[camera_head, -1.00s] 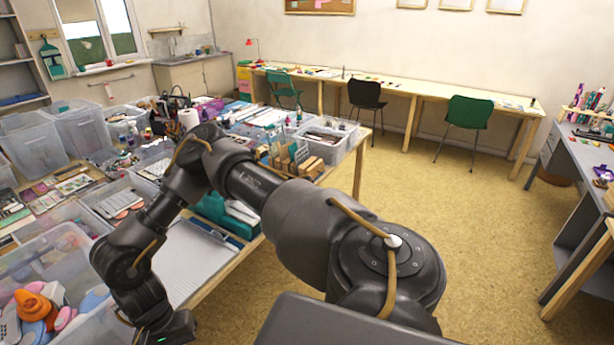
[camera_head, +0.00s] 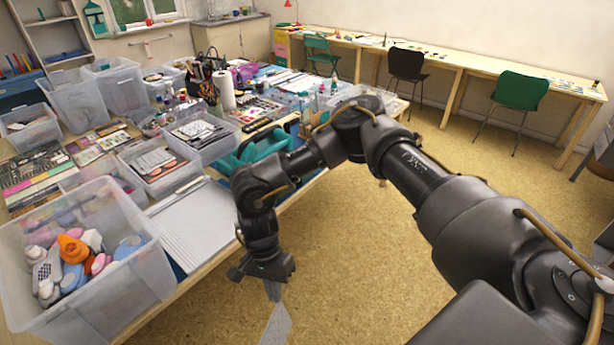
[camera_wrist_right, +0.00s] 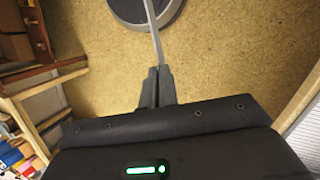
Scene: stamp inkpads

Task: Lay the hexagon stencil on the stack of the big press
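My right gripper (camera_head: 273,290) points down off the table's front edge, over the floor. Its fingers are shut on a thin pale grey sheet (camera_head: 275,326), likely the hexagon stencil; no hexagon cut-out can be made out. In the right wrist view the gripper (camera_wrist_right: 157,75) pinches this sheet (camera_wrist_right: 153,32), seen edge-on as a narrow strip. A teal machine (camera_head: 235,160) on the table, partly behind my right arm, may be the big press; its stack cannot be made out. My left gripper is not in view.
A clear bin of colourful punches (camera_head: 140,275) stands at the table's front left. A ridged light grey board (camera_head: 195,225) lies beside it, near the edge. Several clear bins crowd the table behind. The floor (camera_head: 340,260) right of the table is open.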

